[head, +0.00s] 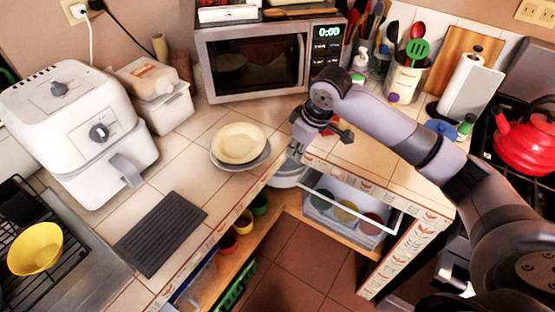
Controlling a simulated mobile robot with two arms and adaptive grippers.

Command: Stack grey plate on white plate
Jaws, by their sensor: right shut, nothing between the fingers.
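A cream-white plate (239,142) lies on top of a grey plate (263,158) on the tiled counter, near its inner edge. Only the grey plate's rim shows below the pale one, mostly at the front and right. My right gripper (343,131) is shut and empty, to the right of the plates and apart from them, near the counter's inner corner. My left gripper is out of view.
A microwave (263,62) stands behind the plates, and a white air fryer (78,125) stands at left. A dark ridged mat (160,232) lies at front left. Tiles around the plates are clear.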

